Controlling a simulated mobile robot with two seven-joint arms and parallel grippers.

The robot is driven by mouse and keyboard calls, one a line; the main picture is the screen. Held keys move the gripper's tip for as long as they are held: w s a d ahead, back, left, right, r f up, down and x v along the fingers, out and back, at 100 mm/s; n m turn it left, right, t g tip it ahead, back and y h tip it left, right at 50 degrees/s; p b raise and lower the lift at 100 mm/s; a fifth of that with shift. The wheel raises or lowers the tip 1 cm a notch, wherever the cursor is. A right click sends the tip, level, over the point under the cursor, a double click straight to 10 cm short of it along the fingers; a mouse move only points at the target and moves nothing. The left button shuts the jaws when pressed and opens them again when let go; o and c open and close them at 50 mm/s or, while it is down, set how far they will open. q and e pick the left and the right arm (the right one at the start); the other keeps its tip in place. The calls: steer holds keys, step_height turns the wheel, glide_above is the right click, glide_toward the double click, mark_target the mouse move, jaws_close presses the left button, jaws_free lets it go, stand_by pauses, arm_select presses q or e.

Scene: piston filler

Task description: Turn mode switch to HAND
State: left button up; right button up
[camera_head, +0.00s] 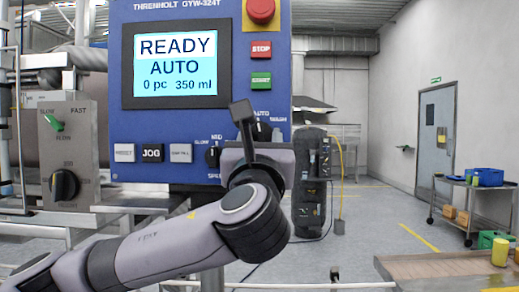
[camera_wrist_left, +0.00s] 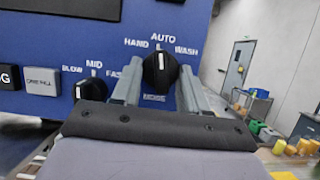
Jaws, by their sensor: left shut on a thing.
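The mode switch (camera_wrist_left: 160,72) is a black knob with a white pointer mark, on the blue panel (camera_head: 196,115) in the left wrist view. Its mark points up at AUTO, with HAND to the left, WASH to the right and MODE below. My left gripper (camera_wrist_left: 162,66) has one grey finger on each side of the knob and is shut on it. In the head view my left gripper (camera_head: 258,155) hides most of the switch. The screen (camera_head: 170,65) reads READY, AUTO, 0 pc, 350 ml. My right gripper is in neither view.
A black speed knob (camera_wrist_left: 90,89) sits just left of my gripper, marked SLOW, MID, FAST. Push buttons (camera_head: 152,153) are further left. A red STOP button (camera_head: 261,50), a green START button (camera_head: 261,81) and a red mushroom button (camera_head: 261,10) are above.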

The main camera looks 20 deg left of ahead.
arm_select(q)
steer(key=n+y+b, duration=0.1)
steer(key=n, duration=0.1)
steer(key=n+g+y+b, duration=0.1)
steer(key=n, duration=0.2)
steer(key=shift+d+f, duration=0.15)
steer(key=shift+d, duration=0.05)
steer(key=n+y, duration=0.1)
steer(key=n, duration=0.1)
steer(key=n+g+y+b, duration=0.1)
steer(key=n, duration=0.1)
steer(key=shift+r+n+g, duration=0.2)
steer(key=shift+n+g, duration=0.1)
steer(key=shift+n, duration=0.1)
steer(key=o, duration=1.1)
steer(key=shift+c, duration=0.2)
